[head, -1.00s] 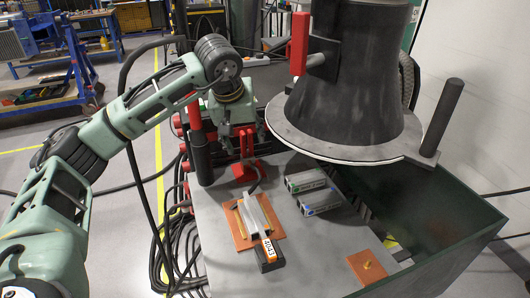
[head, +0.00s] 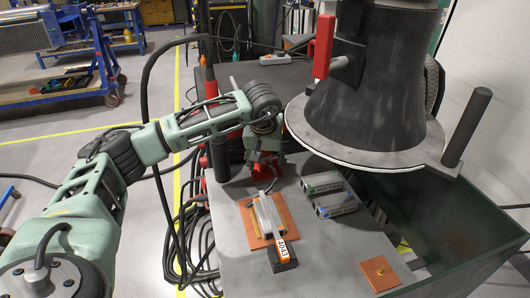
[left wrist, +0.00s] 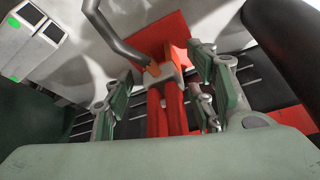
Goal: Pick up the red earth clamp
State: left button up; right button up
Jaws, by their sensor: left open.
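The red earth clamp (head: 267,173) stands on the grey table top beyond the orange pad. In the head view my left gripper (head: 264,158) is over it and hides most of it. In the left wrist view the clamp's two red handles (left wrist: 166,112) rise between the fingers of my left gripper (left wrist: 163,96), with a grey metal piece and a flat red part beyond them. The fingers are apart, one on each side, with gaps to the handles. A bent grey rod or cable (left wrist: 112,37) runs to the clamp. My right gripper is not in view.
Two grey boxes (head: 334,204) lie to the right. A green bin (head: 440,225) is at right.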

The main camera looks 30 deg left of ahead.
pick_arm(q)
jog(key=shift+w+a+f, duration=0.1)
jog(key=shift+w+f, duration=0.15)
jog(key=shift+f, duration=0.3)
jog(key=shift+r, duration=0.15)
grip_shut()
